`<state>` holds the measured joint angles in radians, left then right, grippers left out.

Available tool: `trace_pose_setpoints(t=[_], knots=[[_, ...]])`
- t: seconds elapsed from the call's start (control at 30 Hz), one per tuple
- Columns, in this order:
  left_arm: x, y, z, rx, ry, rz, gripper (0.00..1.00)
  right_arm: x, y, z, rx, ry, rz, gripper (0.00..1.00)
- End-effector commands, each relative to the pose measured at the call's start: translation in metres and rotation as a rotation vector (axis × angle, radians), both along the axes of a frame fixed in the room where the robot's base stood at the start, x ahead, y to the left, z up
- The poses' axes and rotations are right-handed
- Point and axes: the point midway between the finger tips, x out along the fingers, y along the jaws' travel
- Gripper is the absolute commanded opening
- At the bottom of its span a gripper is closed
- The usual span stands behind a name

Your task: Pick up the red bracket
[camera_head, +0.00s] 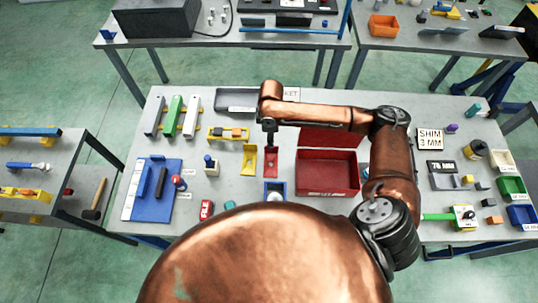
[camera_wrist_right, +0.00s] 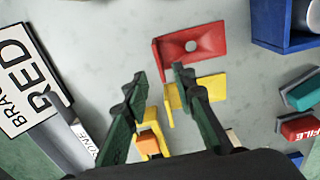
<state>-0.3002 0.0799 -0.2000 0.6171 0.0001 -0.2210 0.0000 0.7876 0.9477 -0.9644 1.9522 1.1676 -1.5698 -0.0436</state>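The red bracket (camera_head: 271,171) lies on the middle table, just right of a yellow bracket (camera_head: 249,160). In the right wrist view the red bracket (camera_wrist_right: 205,42) shows a flat plate with a hole and an upright flange. The yellow bracket (camera_wrist_right: 208,90) lies close beside it there. My right gripper (camera_head: 270,146) points down over the red bracket in the head view. In the right wrist view my right gripper (camera_wrist_right: 160,74) has its fingers apart with nothing held between them; the red bracket lies beyond the fingertips. My left gripper is not in view.
A red bin (camera_head: 327,188) stands right of the brackets, and a blue holder (camera_head: 275,186) is in front. A yellow block with orange parts (camera_head: 229,133) lies to the left. A sign (camera_wrist_right: 25,85) reading RED BRACKET is partly cut off. Bare tabletop surrounds the brackets.

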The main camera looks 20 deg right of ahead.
Motion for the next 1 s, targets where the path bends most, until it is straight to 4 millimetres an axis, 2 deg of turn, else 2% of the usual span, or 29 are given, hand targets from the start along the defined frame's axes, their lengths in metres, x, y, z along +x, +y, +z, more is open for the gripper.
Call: trace_pose_setpoints(t=[0.5,0.8,1.0], knots=[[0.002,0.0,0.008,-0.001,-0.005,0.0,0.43,0.0,-0.002,-0.063,0.001,0.002,0.005,0.25],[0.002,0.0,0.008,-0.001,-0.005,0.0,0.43,0.001,-0.002,-0.07,0.0,0.0,0.007,0.25],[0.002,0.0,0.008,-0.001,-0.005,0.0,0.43,0.0,-0.003,-0.069,0.0,0.0,0.006,0.12]])
